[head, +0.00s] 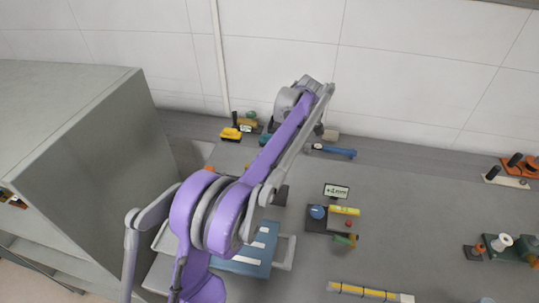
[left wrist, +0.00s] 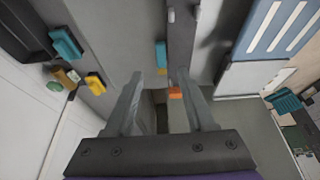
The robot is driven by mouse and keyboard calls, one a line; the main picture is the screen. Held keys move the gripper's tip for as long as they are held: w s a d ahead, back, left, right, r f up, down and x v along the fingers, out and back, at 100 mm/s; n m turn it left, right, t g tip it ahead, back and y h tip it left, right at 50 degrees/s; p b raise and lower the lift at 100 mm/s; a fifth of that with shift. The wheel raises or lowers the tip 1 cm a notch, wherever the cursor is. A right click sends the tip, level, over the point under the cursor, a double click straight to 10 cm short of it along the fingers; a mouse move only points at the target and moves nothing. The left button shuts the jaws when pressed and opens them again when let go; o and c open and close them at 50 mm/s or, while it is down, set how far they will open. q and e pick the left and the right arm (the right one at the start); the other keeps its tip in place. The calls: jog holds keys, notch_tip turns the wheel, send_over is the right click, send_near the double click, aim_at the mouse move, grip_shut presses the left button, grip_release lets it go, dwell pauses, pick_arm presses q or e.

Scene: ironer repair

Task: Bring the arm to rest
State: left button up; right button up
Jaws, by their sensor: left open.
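My left arm, purple and grey, rises from the lower left of the head view and bends over the middle of the bench. My left gripper (left wrist: 160,75) shows in the left wrist view, its two grey fingers apart with nothing held between them. I cannot make out its fingers in the head view. Beyond the fingers lie the grey surface and a small orange piece (left wrist: 175,93), which seems to lie below them. I see no right gripper.
A tall grey cabinet (head: 75,140) stands at left. A slotted blue panel (head: 250,262) lies under the arm. On the bench (head: 440,220) are a yellow tool (head: 231,134), a blue-handled tool (head: 335,151), a yellow bar (head: 365,292) and fixtures at right. Bare bench lies between them.

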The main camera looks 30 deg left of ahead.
pick_arm(q)
jog(key=shift+d+r, duration=0.2)
jog(key=shift+r, duration=0.3)
jog(key=s+d+m+t+h, duration=0.1)
jog(key=s+d+m+t, duration=0.1)
jog(key=s+d+m, duration=0.35)
jog(key=s+d+m+t+h, duration=0.1)
jog(key=s+d+m+t, duration=0.15)
jog(key=s+m, duration=0.5)
jog(key=s+d+f+m, duration=0.1)
jog(key=s+f+m, duration=0.1)
jog(key=s, duration=0.3)
jog(key=s+d+f+m+t+h, duration=0.1)
jog(key=s+d+f+m, duration=0.1)
jog(key=s, duration=0.3)
jog(key=s+d+f+m+t+h, duration=0.1)
jog(key=s+d+f+m, duration=0.1)
jog(key=s+f+m, duration=0.2)
jog(key=shift+s+d, duration=0.2)
jog(key=shift+s, duration=0.45)
jog(key=shift+s+d+f+m+t, duration=0.15)
jog(key=shift+s+f+m+t, duration=0.15)
jog(key=shift+m, duration=0.1)
